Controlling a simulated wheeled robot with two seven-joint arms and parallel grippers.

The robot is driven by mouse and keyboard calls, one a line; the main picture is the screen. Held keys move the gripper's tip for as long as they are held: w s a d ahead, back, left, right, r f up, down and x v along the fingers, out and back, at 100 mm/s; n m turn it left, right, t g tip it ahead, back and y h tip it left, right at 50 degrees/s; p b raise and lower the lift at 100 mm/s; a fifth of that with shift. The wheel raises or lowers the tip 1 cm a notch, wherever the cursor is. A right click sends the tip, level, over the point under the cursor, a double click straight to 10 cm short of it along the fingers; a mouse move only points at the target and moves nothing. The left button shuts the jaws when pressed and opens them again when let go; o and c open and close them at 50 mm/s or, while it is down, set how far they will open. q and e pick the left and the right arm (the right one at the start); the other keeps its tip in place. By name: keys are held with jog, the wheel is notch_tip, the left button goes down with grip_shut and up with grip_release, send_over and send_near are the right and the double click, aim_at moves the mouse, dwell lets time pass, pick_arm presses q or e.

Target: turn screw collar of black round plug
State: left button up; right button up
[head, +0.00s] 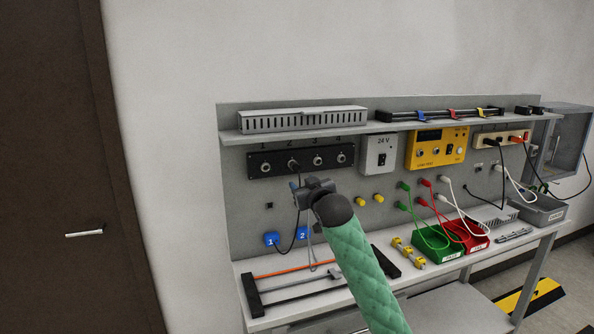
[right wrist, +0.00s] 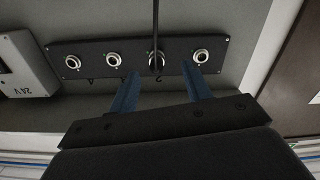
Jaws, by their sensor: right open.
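The black round plug (head: 293,165) sits in socket 2 of the dark socket panel (head: 262,169), its cable hanging down. In the upside-down right wrist view the plug (right wrist: 156,61) shows end-on, with the black cable running up across it. Its screw collar is too small to tell apart clearly. My right gripper (head: 299,187) is just below the panel in the head view. In the wrist view the right gripper (right wrist: 164,76) is open, with one blue finger to each side of the plug's line and nothing between them. My left gripper is not in view.
A shelf (head: 380,125) juts out above the panel. Blue tags 1 and 2 (head: 271,239) sit below. Green and red trays (head: 440,246) with cables stand on the bench.

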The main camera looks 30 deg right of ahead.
aim_at(299, 170)
jog(key=shift+w+d+r, duration=0.15)
jog(key=shift+d+r, duration=0.05)
jog(key=shift+r, duration=0.3)
jog(key=shift+w+d+r, duration=0.15)
jog(key=shift+d+r, duration=0.05)
jog(key=shift+r, duration=0.25)
jog(key=p+x, duration=0.2)
jog(key=x, duration=0.4)
jog(key=shift+r+p, duration=0.15)
jog(key=shift+p, duration=0.2)
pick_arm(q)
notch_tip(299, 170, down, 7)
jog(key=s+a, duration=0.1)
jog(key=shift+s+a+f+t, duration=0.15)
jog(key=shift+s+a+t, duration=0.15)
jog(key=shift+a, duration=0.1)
pick_arm(e)
jog(key=shift+w+d, duration=0.15)
jog(key=shift+w, duration=0.6)
jog(key=c, duration=1)
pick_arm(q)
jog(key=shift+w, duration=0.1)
